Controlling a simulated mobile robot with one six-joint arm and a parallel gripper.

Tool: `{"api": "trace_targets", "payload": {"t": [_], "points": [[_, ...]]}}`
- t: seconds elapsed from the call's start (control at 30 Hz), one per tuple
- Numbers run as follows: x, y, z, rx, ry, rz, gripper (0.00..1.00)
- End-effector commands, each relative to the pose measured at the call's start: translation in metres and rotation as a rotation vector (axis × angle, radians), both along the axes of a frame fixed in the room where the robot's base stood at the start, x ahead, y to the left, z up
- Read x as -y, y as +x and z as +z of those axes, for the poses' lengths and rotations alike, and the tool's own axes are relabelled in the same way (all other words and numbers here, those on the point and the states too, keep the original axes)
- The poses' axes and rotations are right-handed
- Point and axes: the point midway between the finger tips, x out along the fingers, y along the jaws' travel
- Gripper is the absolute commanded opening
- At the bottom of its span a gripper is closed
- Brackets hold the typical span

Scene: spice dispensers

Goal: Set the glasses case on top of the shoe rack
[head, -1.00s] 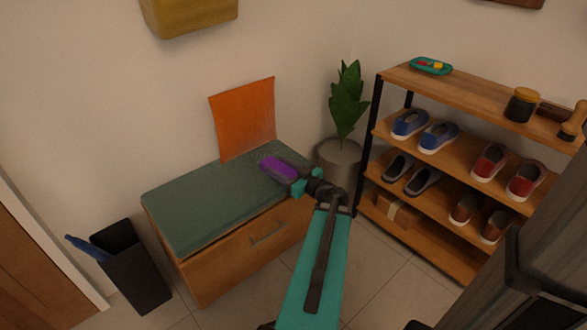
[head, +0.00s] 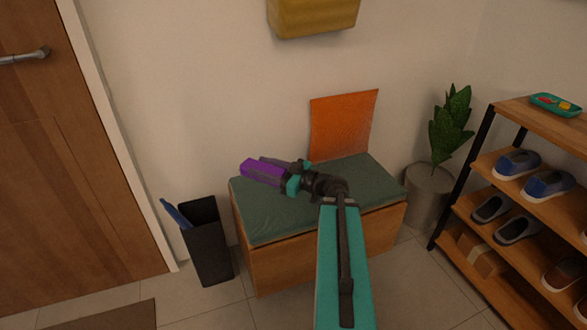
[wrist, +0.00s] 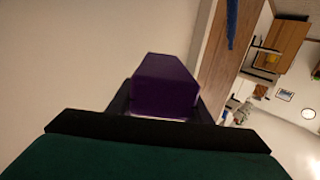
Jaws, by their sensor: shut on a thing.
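The purple glasses case (head: 262,171) is held at the end of my arm, above the left end of the green bench cushion in the head view. My gripper (head: 285,175) is shut on it. In the wrist view the case (wrist: 165,87) sits between the two dark fingers and points away from the camera. The wooden shoe rack (head: 533,113) stands at the right edge of the head view, partly cut off. A teal tray (head: 556,105) with small coloured items lies on its top board.
A storage bench (head: 270,226) with a green cushion stands below my arm, an orange cushion (head: 343,125) on it. A potted plant (head: 450,130) stands between bench and rack. A black bin (head: 207,245) with a blue umbrella (head: 173,212) is left. A yellow box (head: 312,17) hangs above.

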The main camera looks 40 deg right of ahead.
Motion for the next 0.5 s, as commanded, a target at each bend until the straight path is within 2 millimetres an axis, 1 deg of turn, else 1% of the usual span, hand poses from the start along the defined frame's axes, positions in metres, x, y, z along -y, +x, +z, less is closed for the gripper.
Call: {"api": "trace_targets", "payload": {"t": [0.03, 0.17, 0.2, 0.47, 0.5], "points": [[-0.019, 0.007, 0.004, 0.002, -0.001, 0.035, 0.21], [-0.061, 0.019, 0.013, 0.0, -0.001, 0.119, 0.21], [-0.075, 0.022, 0.016, -0.001, -0.001, 0.144, 0.21], [-0.162, 0.036, 0.032, -0.006, -0.006, 0.311, 0.21], [-0.176, 0.037, 0.034, -0.007, -0.006, 0.337, 0.21]]}}
